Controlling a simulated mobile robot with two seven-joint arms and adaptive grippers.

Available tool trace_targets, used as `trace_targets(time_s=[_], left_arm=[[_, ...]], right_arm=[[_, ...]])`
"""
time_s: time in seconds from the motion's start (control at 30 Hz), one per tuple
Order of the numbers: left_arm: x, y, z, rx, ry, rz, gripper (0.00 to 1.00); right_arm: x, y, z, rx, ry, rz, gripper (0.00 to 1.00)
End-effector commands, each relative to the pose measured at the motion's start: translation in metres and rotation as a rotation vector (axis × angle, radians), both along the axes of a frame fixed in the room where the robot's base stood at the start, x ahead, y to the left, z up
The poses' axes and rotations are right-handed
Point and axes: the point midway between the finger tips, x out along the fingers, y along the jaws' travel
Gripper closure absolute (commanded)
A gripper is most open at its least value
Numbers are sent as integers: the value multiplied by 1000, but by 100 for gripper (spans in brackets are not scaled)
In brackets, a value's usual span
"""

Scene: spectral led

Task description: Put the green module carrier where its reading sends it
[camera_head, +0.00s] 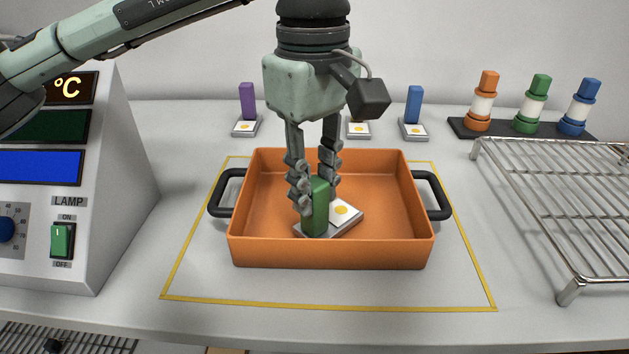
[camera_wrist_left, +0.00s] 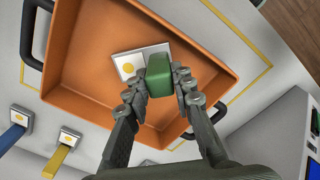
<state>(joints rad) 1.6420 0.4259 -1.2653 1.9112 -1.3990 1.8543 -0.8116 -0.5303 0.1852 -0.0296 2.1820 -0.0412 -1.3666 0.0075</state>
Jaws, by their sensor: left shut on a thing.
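The green module carrier (camera_head: 319,207) has a green upright handle on a flat grey base with a white pad and a yellow dot. It is inside the orange tray (camera_head: 330,254), near the middle, its base at or close to the tray floor; I cannot tell if it touches. My left gripper (camera_head: 316,185) comes down from above and is shut on the green handle. The left wrist view also shows the handle (camera_wrist_left: 159,75) between the fingers (camera_wrist_left: 158,92), with the base beyond it. The orange tray (camera_wrist_left: 76,91) shows there too. My right gripper is not in view.
A purple carrier (camera_head: 247,101), a blue carrier (camera_head: 414,105) and a partly hidden carrier (camera_head: 358,129) stand behind the tray. An instrument with a lamp switch (camera_head: 62,240) is at left. A wire rack (camera_head: 560,200) and coloured posts (camera_head: 538,102) are at right. Yellow lines (camera_head: 330,305) frame the tray.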

Motion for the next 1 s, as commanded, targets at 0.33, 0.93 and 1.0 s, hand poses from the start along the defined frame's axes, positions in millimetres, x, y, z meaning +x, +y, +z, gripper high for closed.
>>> trace_targets(time_s=[0.33, 0.93, 1.0], left_arm=[[0, 0, -2, 0, 0, 0, 57], [1, 0, 37, -1, -4, 1, 56], [0, 0, 53, -1, -4, 1, 56]], right_arm=[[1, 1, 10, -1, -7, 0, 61], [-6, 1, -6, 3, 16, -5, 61], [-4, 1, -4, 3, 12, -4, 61]])
